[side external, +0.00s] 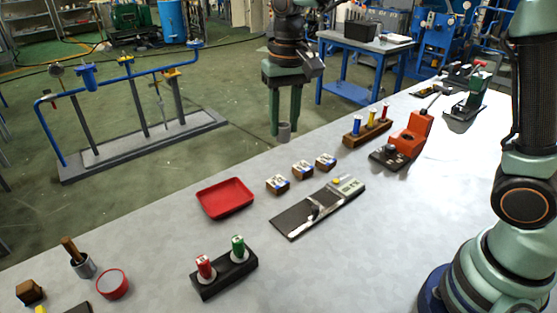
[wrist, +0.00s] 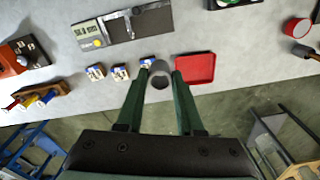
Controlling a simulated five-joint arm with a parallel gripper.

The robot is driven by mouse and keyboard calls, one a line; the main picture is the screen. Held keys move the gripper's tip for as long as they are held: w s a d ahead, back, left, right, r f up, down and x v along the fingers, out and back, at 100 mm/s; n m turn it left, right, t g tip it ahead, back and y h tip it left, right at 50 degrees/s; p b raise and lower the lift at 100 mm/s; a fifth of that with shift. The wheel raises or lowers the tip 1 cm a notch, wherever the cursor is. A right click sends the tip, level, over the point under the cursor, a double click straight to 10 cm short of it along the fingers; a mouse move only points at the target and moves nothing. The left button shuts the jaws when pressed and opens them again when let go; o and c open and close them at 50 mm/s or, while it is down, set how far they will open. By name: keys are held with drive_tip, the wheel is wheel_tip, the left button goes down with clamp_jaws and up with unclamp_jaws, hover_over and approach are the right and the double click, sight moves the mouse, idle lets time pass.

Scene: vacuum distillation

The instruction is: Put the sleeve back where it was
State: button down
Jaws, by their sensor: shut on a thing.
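My gripper (side external: 284,124) is shut on a small grey sleeve (side external: 284,132), held between its fingertips. In the side view it hangs upright near the bench's far edge, behind the small labelled blocks. In the wrist view the sleeve (wrist: 159,69) is between the green fingertips (wrist: 161,76), and I look into its dark open end. It overlaps one labelled block there and shows just left of the red tray (wrist: 195,68). I cannot tell its height above the bench.
A red tray (side external: 225,213), labelled blocks (side external: 303,169), a caliper on a dark board (side external: 292,220), a black stand (side external: 224,279) with red and green pieces, a wooden rack (side external: 352,140) and an orange device (side external: 412,132) stand on the bench. Bare bench lies at front right.

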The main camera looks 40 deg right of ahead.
drive_tip(key=a+f+n, duration=0.2)
drive_tip(key=a+n, duration=0.7)
drive_tip(key=f, duration=1.8)
drive_tip(key=shift+w+d+f, duration=0.25)
drive_tip(key=shift+w+f, duration=0.05)
drive_tip(key=shift+f, duration=0.05)
drive_tip(key=shift+f, duration=0.15)
drive_tip(key=c, duration=0.5)
unclamp_jaws()
drive_tip(key=shift+c, duration=0.2)
